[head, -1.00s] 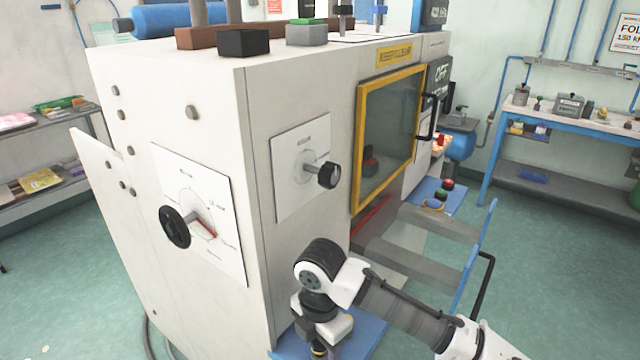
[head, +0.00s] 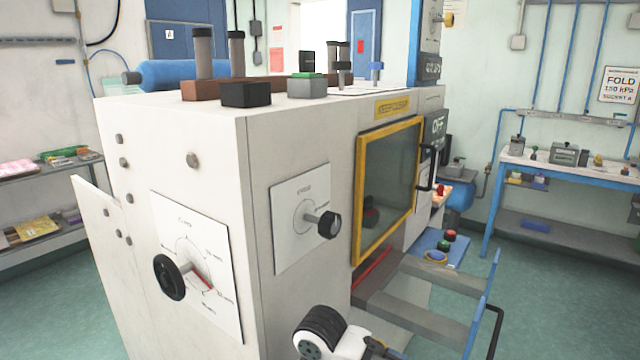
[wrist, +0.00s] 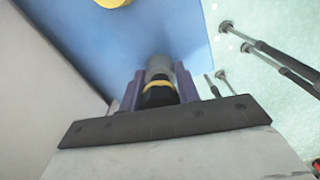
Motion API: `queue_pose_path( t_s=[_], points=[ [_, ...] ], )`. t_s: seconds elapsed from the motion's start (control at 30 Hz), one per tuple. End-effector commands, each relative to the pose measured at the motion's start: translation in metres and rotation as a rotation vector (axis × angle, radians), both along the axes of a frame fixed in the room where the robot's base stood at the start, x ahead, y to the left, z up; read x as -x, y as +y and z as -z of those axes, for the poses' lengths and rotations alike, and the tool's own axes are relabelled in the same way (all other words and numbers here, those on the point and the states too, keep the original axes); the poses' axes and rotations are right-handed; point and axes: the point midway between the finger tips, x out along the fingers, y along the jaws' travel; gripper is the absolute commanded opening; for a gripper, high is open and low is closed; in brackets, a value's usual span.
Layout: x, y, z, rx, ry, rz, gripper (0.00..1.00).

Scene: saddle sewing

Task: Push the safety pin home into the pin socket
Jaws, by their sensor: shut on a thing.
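In the wrist view, my gripper (wrist: 160,88) is shut on a short dark piece with a yellow band and a grey end, which I take to be the safety pin (wrist: 159,86). The purple fingers stand on both sides of it. Beyond it is a flat blue surface (wrist: 120,50). A yellow round part (wrist: 112,3) is cut off at the top edge. I cannot tell whether it is the pin socket, and no socket is clearly seen. In the head view, my gripper is below the picture; only an arm joint shows at the bottom.
The white machine cabinet (head: 175,130) with dials and a yellow-framed window (head: 352,200) fills the middle of the head view. Grey rails (head: 425,318) with blue ends project at the right. Open floor lies beyond. Dark rods (wrist: 270,55) show at the right of the wrist view.

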Motion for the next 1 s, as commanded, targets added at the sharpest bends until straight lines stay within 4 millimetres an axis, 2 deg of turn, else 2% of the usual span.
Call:
queue_pose_path(
  t_s=[0.03,0.1,0.37,1.0],
  points=[
    [0.000,0.000,0.000,0.001,0.001,0.000,0.06],
    [0.000,0.000,0.000,0.001,0.001,0.000,0.00],
    [0.000,0.000,-0.004,0.001,0.001,-0.001,0.00],
    [-0.001,0.000,-0.028,0.000,-0.008,-0.003,0.00]
  ],
)
